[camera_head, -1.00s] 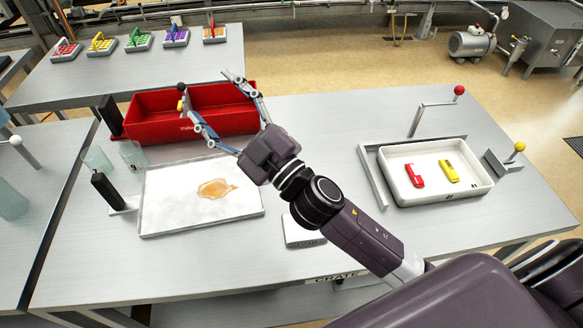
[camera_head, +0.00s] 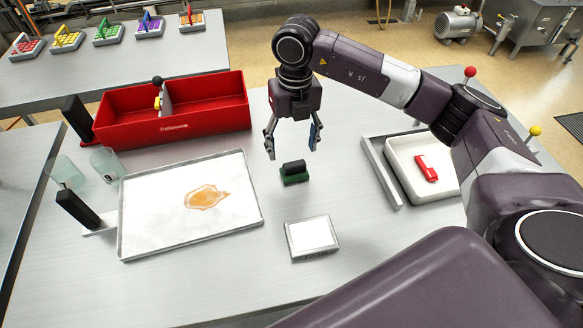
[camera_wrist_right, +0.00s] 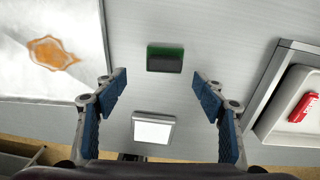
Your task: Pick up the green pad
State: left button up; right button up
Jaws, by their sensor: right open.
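The green pad (camera_head: 294,178) is a small green block with a black grip on top. It sits on the table between the white tray with the spill and the white bin. In the right wrist view the pad (camera_wrist_right: 165,59) lies ahead of the fingers, roughly midway between them. My right gripper (camera_head: 292,148) is open, points down and hangs above the pad with nothing between its fingers. It also shows in the right wrist view (camera_wrist_right: 159,85). My left gripper is not in view.
A white tray (camera_head: 140,235) with an orange-brown spill (camera_head: 206,197) lies left of the pad. A small white-topped device (camera_head: 312,236) lies nearer. A red divided bin (camera_head: 215,126) stands behind. A white bin (camera_head: 401,177) holding a red item (camera_head: 427,168) is at right.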

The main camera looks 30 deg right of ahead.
aim_at(294, 163)
jog(key=shift+d+f, duration=0.15)
jog(key=shift+d, duration=0.3)
jog(key=shift+s+f+p, duration=0.1)
jog(key=shift+f+p, duration=0.45)
jog(key=shift+f, duration=0.35)
jog(key=shift+f+p, duration=0.35)
jog(key=shift+f, duration=0.05)
notch_tip(294, 163, down, 4)
jog(key=shift+a+r+p, duration=0.15)
jog(key=shift+p, duration=0.7)
jog(key=shift+f, duration=0.45)
jog(key=c, duration=1.2)
jog(key=shift+c, duration=0.2)
jog(key=shift+r, duration=0.1)
